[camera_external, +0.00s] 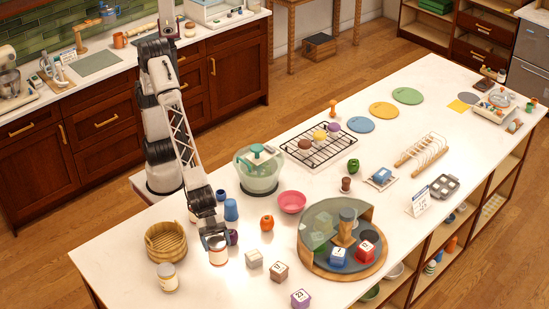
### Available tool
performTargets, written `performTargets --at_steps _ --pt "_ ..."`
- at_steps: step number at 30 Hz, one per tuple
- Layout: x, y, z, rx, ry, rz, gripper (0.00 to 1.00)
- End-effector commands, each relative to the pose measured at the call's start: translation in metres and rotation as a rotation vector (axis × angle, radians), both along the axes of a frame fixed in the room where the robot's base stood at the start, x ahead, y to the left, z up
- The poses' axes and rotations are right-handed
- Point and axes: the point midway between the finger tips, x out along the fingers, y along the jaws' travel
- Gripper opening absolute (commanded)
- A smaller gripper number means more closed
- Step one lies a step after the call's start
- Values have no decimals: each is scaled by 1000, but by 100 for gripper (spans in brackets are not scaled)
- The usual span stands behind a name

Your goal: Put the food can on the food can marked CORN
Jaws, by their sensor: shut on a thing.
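My gripper (214,240) points down near the left end of the white counter. It is shut on a food can (218,256) with a pale label, which is upright; I cannot tell whether it touches the counter. Another food can (167,278), with a pale label and metal lid, stands upright on the counter to the lower left, apart from the gripper. Part of another pale object (192,216) shows behind my arm, mostly hidden. The label words are too small to read, so I cannot tell which can is marked CORN.
A wooden bucket (166,238) stands close behind the lower-left can. A blue cup (231,210), an orange tomato-like item (267,223) and a dark purple item (233,237) are near the gripper. Small blocks (254,259) and a round wooden turntable (340,274) lie to the right. The front-left counter is clear.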

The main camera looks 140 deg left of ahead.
Motion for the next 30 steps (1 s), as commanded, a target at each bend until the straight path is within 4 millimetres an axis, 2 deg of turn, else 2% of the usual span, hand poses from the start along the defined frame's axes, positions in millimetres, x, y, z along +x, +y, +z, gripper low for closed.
performTargets --at_steps 8,18,30 --pt "-38 -23 16 -2 -3 -38 36" --pt "-111 -59 38 -1 -3 -108 36" --pt "-196 -88 55 -1 -2 -187 36"
